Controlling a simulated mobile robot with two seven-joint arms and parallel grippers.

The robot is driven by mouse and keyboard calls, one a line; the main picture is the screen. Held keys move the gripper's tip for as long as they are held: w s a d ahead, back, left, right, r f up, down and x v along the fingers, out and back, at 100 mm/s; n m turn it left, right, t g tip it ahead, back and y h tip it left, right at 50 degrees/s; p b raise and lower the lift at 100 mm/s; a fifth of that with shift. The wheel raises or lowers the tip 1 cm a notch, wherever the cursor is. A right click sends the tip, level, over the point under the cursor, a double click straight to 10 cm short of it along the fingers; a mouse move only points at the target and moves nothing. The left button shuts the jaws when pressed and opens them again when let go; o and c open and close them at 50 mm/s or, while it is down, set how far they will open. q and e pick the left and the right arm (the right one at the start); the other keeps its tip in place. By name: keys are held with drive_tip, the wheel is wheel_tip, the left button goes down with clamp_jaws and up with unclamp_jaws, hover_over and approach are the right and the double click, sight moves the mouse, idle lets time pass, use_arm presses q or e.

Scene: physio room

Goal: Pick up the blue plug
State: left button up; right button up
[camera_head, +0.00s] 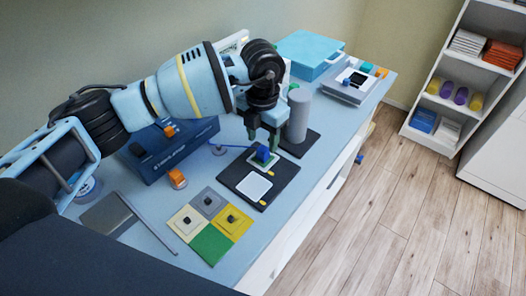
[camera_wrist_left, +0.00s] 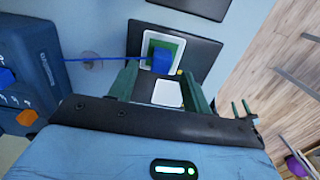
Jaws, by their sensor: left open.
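The blue plug (camera_head: 262,154) stands on a green pad with a white border (camera_head: 252,161), on a black board (camera_head: 232,174). A thin blue cable runs from the plug toward a dark blue box (camera_head: 165,150). My left gripper (camera_head: 264,138) points down just above the plug, its green fingers apart and empty. In the left wrist view the plug (camera_wrist_left: 161,63) shows beyond the fingertips, roughly between the two fingers (camera_wrist_left: 160,75). Whether the fingertips reach down beside it I cannot tell. My right gripper is not in view.
A grey cylinder (camera_head: 299,115) stands close right of the gripper on a black mat. A white pad (camera_head: 254,187) lies on the near part of the board. Coloured square tiles (camera_head: 211,243) lie in front. A light blue case (camera_head: 304,50) stands at the back.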

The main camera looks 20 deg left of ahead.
sight(263, 148)
use_arm(q)
wheel_tip(263, 148, down, 4)
drive_tip(key=shift+d+f, duration=0.1)
drive_tip(key=shift+f, duration=0.1)
drive_tip(key=c, duration=0.8)
drive_tip(key=shift+c, duration=0.2)
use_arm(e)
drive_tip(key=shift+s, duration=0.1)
use_arm(q)
drive_tip(key=shift+r, duration=0.1)
drive_tip(key=shift+r, duration=0.45)
drive_tip(key=shift+s+d+r, duration=0.15)
drive_tip(key=shift+d+r, duration=0.15)
drive_tip(key=shift+r, duration=0.35)
drive_tip(key=shift+s+d+r, duration=0.1)
drive_tip(key=shift+d+r, duration=0.2)
drive_tip(key=shift+r, duration=0.3)
drive_tip(key=s+d, duration=0.2)
drive_tip(key=d, duration=0.5)
drive_tip(key=s+d+r+b, duration=0.1)
drive_tip(key=s+d, duration=0.2)
drive_tip(key=d, duration=0.4)
drive_tip(key=shift+r+b, duration=0.25)
drive_tip(key=shift+b, duration=0.05)
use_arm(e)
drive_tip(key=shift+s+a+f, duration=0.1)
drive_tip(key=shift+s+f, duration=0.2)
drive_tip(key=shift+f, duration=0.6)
